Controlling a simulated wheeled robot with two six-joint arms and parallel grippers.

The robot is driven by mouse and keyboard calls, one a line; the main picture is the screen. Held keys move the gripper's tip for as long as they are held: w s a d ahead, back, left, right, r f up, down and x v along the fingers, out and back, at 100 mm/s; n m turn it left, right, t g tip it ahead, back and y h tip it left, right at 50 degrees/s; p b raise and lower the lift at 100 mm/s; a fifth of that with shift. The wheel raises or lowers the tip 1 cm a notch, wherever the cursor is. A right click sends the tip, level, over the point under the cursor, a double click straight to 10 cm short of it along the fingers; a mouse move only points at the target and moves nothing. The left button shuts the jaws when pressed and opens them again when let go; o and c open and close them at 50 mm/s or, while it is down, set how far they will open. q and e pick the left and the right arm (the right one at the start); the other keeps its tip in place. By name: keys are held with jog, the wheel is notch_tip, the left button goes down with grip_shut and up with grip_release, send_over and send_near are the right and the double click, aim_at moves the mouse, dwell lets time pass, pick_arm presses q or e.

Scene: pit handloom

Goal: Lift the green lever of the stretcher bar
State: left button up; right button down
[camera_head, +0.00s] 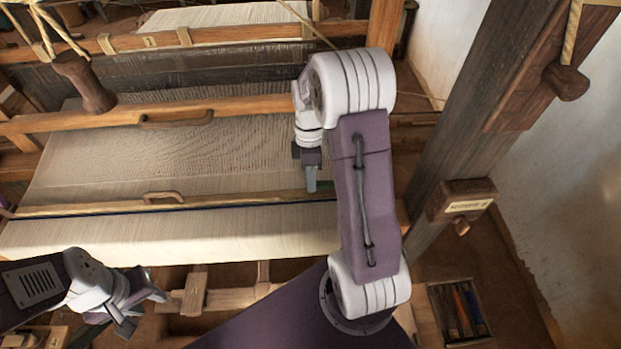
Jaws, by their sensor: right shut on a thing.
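My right gripper (311,183) points down at the right part of this bar. It is shut at the place where the green lever would sit; its fingers and my arm hide what is between them, and no green shows. My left gripper (143,308) is low at the left, in front of the cloth roll and away from the bar. Its fingers are spread apart and look empty.
The wooden beater beam (230,106) with a handle crosses behind the cloth (130,160). A thick dark post (470,110) with a labelled block (466,200) stands at the right. A box (459,311) of coloured sticks lies on the floor at the lower right.

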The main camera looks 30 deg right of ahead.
jog(key=shift+r, duration=0.15)
dwell(0.7)
jog(key=shift+d+r+t+y, duration=0.25)
jog(key=shift+r+t+y, duration=0.2)
jog(key=shift+y, duration=0.15)
jog(key=shift+s+d+r+t+y, duration=0.15)
jog(key=shift+d+r+t+y, duration=0.2)
jog(key=shift+y, duration=0.45)
jog(key=r+y+b, duration=0.1)
jog(key=d+t+y+b, duration=0.1)
jog(key=y, duration=0.1)
jog(key=shift+s+d+r+n, duration=0.1)
jog(key=shift+s+r+n, duration=0.2)
jog(key=shift+s+r, duration=0.05)
jog(key=shift+s+d+r+n+t+y+b, duration=0.1)
jog(key=shift+s+d+r+t+y+b, duration=0.1)
jog(key=shift+d+r+t+y+b, duration=0.25)
jog(key=shift+s+d+r+n+t+y+b, duration=0.1)
jog(key=shift+s+d+t+y+b, duration=0.15)
jog(key=shift+y, duration=0.45)
jog(key=shift+s+d+r+n+t+y+b, duration=0.15)
jog(key=shift+d+r+t+y+b, duration=0.15)
jog(key=shift+t+y+b, duration=0.2)
jog(key=shift+r, duration=0.1)
jog(key=c, duration=1.3)
grip_release()
jog(key=shift+a, duration=0.1)
